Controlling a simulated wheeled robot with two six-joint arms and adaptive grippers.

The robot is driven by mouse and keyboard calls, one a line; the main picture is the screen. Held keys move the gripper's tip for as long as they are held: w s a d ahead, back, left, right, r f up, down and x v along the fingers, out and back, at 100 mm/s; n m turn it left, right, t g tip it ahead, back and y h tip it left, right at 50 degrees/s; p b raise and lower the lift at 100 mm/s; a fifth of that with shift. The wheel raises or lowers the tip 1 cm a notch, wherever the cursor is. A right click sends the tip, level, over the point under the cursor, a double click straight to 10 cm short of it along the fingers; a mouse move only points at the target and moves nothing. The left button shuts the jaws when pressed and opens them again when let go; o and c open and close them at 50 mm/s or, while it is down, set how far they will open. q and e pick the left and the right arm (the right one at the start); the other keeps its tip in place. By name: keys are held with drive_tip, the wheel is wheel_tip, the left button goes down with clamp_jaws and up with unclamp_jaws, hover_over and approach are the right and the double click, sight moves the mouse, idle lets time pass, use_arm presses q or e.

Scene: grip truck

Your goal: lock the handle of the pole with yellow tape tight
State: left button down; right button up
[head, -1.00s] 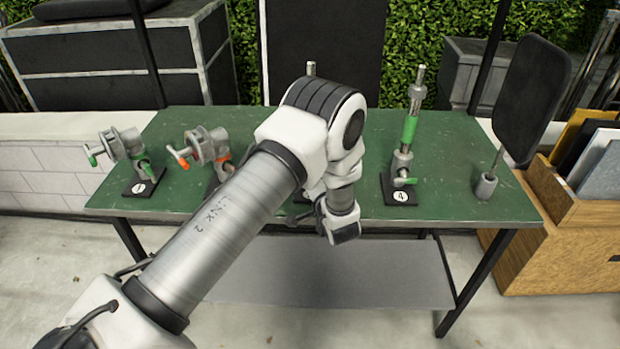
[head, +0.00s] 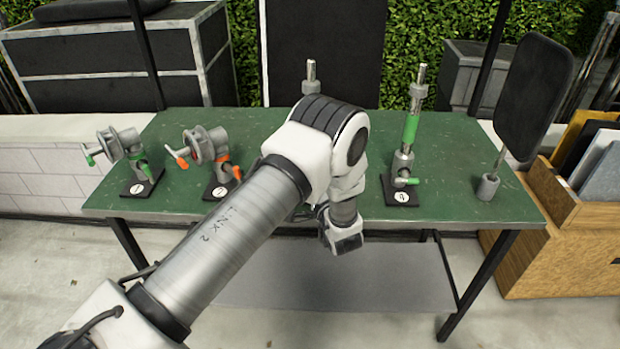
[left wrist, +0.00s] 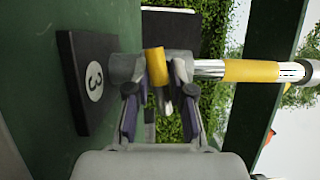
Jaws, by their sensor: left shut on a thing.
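The pole with yellow tape (left wrist: 252,71) shows in the left wrist view, lying sideways in the picture, on a black base (left wrist: 84,85) marked 3. Its short yellow handle (left wrist: 155,62) sticks out from the grey clamp at the pole's foot. My left gripper (left wrist: 160,98) is shut on this handle, one finger on each side. In the head view only the pole's metal top (head: 311,74) shows; my arm hides its tape and handle. My left gripper's fingers are hidden there too. My right gripper is in neither view.
On the green table (head: 270,125), a green-handled clamp (head: 125,150) and an orange-handled clamp (head: 207,150) stand left. A green-taped pole (head: 410,125) on base 4 stands right of my arm. A black panel on a stand (head: 530,95) is at the right end.

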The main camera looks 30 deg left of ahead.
use_arm(q)
drive_tip(key=c, duration=1)
unclamp_jaws()
drive_tip(key=shift+d, duration=0.15)
drive_tip(key=v, duration=1.1)
drive_tip(key=shift+s+d+f, duration=0.1)
drive_tip(key=shift+s+d, duration=0.15)
drive_tip(key=shift+d, duration=0.05)
